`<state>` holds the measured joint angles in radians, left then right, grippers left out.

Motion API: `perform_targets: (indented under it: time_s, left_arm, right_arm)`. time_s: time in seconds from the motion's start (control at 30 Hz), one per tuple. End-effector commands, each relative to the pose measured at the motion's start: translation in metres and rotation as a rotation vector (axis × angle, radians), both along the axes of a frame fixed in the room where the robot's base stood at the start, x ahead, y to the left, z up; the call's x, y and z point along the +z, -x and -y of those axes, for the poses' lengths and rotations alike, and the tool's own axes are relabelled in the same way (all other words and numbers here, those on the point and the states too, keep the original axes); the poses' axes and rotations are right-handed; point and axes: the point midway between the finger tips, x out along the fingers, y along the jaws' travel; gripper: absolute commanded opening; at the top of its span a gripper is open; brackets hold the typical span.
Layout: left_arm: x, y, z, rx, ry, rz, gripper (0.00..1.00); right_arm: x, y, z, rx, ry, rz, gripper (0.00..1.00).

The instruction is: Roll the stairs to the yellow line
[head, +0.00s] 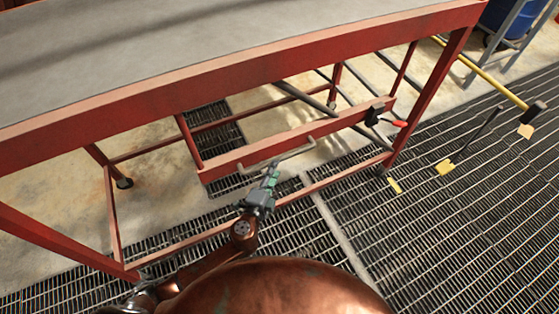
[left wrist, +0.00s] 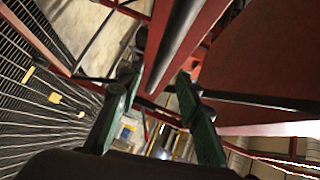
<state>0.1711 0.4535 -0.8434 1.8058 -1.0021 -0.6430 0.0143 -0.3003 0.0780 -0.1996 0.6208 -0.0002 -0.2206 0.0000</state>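The stairs (head: 255,82) appear in the head view as a red frame with a broad grey top, on legs with small wheels. A grey bent handle (head: 290,157) sticks out from a lower red beam. My left gripper (head: 271,172), with green fingers, is at this handle's near end. In the left wrist view its fingers (left wrist: 157,78) are spread apart, with a dark grey bar (left wrist: 178,40) running between and beyond them. I cannot tell whether they touch it. My right gripper is out of view.
A lever with a red grip (head: 396,122) sits at the frame's right end. Slotted metal grating (head: 470,215) covers the floor to the right, mostly clear. A yellow pole (head: 485,74) and a blue barrel (head: 512,18) by a grey rack are at the upper right.

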Motion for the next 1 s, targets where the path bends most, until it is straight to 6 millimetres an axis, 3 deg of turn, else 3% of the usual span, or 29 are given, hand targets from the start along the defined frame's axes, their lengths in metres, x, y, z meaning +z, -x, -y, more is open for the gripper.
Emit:
perform_targets:
  time_s: [0.2, 0.4, 0.77, 1.0]
  left_arm:
    - [-0.004, -0.035, 0.009, 0.001, -0.002, 0.001, 0.32]
    - [-0.008, -0.056, 0.016, 0.0, -0.001, 0.0, 0.32]
    - [-0.009, -0.061, 0.017, 0.0, 0.0, -0.001, 0.32]
    - [-0.009, -0.061, 0.017, 0.0, 0.0, -0.001, 0.16]
  right_arm:
    - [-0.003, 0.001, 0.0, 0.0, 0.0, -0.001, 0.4]
    - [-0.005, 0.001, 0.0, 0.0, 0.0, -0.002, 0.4]
    - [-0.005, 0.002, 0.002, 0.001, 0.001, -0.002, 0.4]
    - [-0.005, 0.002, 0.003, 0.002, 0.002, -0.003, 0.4]
